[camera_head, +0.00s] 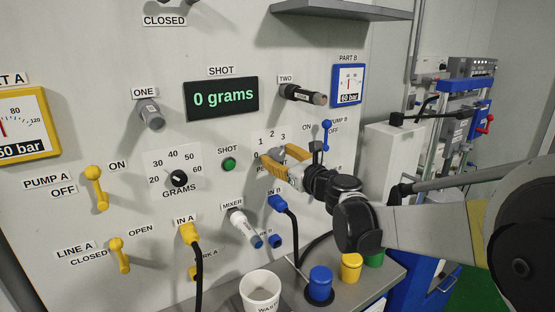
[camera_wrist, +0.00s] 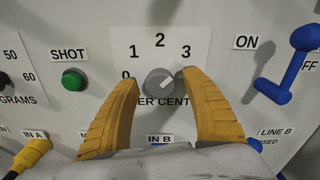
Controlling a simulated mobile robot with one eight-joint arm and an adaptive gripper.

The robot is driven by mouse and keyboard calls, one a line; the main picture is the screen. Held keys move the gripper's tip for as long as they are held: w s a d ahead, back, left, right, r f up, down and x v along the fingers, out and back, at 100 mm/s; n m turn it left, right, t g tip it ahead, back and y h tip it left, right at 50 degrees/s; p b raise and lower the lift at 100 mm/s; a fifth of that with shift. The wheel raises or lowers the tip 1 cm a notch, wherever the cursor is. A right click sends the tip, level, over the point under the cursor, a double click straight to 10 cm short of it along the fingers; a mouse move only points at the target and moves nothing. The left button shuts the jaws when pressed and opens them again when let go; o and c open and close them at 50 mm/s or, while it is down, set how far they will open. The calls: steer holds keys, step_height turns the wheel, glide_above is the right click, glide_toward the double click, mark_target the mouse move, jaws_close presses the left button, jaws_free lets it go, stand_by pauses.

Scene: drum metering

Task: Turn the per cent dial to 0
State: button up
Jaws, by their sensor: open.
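The per cent dial (camera_wrist: 159,82) is a round grey knob on a white scale plate (camera_wrist: 121,44) in the wrist view. The plate shows 0 at the left, 1, 2 and 3. A pale mark on the knob slants up and right, roughly toward the 3. My gripper (camera_wrist: 159,77) is open, with one yellow finger on each side of the knob. Gaps show between the fingertips and the knob. The left finger partly covers the 0 and the label. In the head view my gripper (camera_head: 275,158) is at the plate and hides the knob.
Left of the plate is the green SHOT button (camera_wrist: 74,79). Right of it is the blue PUMP B lever (camera_wrist: 296,66), standing out from the panel. Below is the blue IN B connector (camera_head: 277,203) with its hose. A waste cup (camera_head: 259,288) stands on the shelf below.

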steer(key=shift+w+a, duration=0.15)
steer(key=shift+w, duration=0.1)
steer(key=c, duration=1.2)
